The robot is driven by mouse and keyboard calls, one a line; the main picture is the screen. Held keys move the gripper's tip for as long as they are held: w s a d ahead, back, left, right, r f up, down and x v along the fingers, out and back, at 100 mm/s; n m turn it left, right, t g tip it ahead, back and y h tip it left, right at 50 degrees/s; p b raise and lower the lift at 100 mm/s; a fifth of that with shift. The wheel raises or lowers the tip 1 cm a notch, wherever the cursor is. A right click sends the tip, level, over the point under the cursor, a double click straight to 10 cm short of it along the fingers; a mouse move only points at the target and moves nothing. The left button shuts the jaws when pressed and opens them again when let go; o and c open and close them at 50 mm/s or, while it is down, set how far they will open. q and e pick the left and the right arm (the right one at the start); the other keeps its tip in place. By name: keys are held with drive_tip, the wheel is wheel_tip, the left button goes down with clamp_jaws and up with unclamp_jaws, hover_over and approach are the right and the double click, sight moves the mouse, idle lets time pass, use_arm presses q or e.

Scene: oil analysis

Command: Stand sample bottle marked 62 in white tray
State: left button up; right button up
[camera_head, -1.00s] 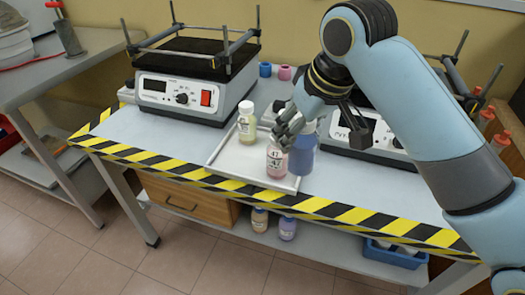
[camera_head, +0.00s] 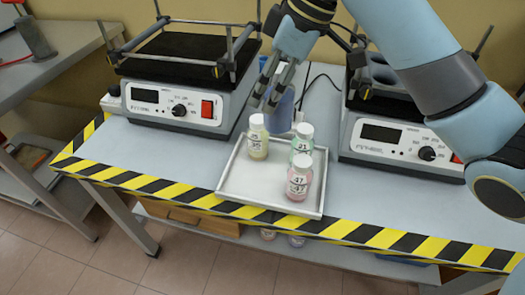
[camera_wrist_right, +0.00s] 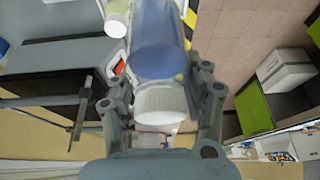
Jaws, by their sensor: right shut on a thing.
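My right gripper (camera_head: 272,88) is shut on a blue bottle (camera_head: 282,114), held from above behind the tray in the head view. In the right wrist view its white cap (camera_wrist_right: 160,104) sits between the fingers, with the blue body beyond. No number on it can be read. The white tray (camera_head: 240,188) lies on the bench. It holds a yellow bottle marked 35 (camera_head: 258,145), a green bottle marked 21 (camera_head: 301,155) and a pink bottle marked 47 (camera_head: 298,186), all upright. The tray's front left part is bare. My left gripper is not in view.
A shaker with a black platform and posts (camera_head: 180,105) stands left of the tray. Another shaker (camera_head: 400,140) stands to its right. Striped tape (camera_head: 190,195) marks the bench's front edge.

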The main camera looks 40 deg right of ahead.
sight(292, 120)
wheel_tip(292, 120, down, 18)
drive_tip(key=shift+r+b, duration=0.1)
drive_tip(key=shift+b, duration=1)
drive_tip(key=o, duration=1.4)
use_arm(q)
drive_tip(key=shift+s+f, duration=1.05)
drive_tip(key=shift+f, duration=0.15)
use_arm(e)
drive_tip(key=shift+o, duration=0.2)
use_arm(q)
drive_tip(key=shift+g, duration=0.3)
use_arm(e)
drive_tip(key=p+v, duration=0.1)
drive_tip(key=v, duration=1.1)
drive_tip(key=shift+p, duration=0.4)
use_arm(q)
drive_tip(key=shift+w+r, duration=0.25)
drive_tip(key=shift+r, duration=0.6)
